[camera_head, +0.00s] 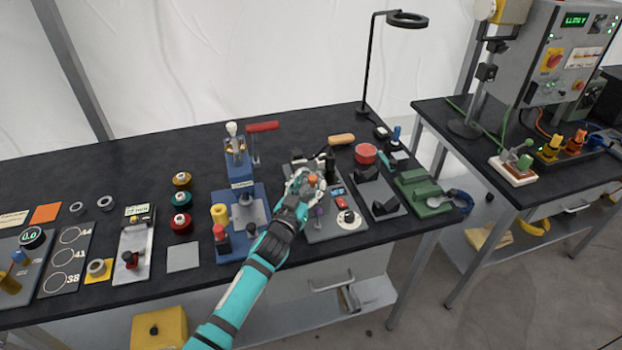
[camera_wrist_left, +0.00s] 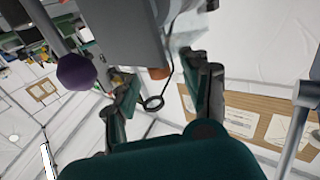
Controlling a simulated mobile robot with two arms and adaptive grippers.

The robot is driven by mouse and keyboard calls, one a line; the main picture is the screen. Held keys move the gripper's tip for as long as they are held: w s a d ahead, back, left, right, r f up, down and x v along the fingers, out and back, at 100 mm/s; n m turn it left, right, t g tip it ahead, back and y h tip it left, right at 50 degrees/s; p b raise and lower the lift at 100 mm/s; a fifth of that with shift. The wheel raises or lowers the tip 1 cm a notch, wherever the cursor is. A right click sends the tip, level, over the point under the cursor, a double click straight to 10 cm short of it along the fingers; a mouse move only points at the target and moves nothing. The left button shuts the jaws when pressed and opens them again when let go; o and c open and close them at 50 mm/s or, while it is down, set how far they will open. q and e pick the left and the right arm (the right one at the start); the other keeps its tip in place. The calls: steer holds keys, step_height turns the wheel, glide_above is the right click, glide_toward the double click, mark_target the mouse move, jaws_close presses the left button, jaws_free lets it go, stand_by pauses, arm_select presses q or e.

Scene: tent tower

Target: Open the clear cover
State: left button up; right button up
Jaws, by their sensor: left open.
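My left gripper (camera_head: 303,187) is over a grey control panel (camera_head: 325,232) near the front of the black bench. In the left wrist view the two fingers of the gripper (camera_wrist_left: 165,88) are spread, with a gap between them. A pale see-through piece, which looks like the clear cover (camera_wrist_left: 190,38), shows beyond the fingers there. An orange part (camera_wrist_left: 158,72) is beside it and also shows near the fingers in the head view (camera_head: 312,180). I cannot tell whether a finger touches the cover. The gripper hides part of the panel. My right gripper is out of view.
A purple knob (camera_head: 319,212) stands close to the gripper and is large in the left wrist view (camera_wrist_left: 76,72). A blue fixture (camera_head: 240,215) stands to the left. A dark plate with black blocks (camera_head: 378,195) and a red bowl (camera_head: 366,153) are to the right.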

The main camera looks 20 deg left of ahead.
arm_select(q)
steer(key=shift+w+d, duration=0.1)
steer(key=shift+w, duration=0.8)
jaws_close()
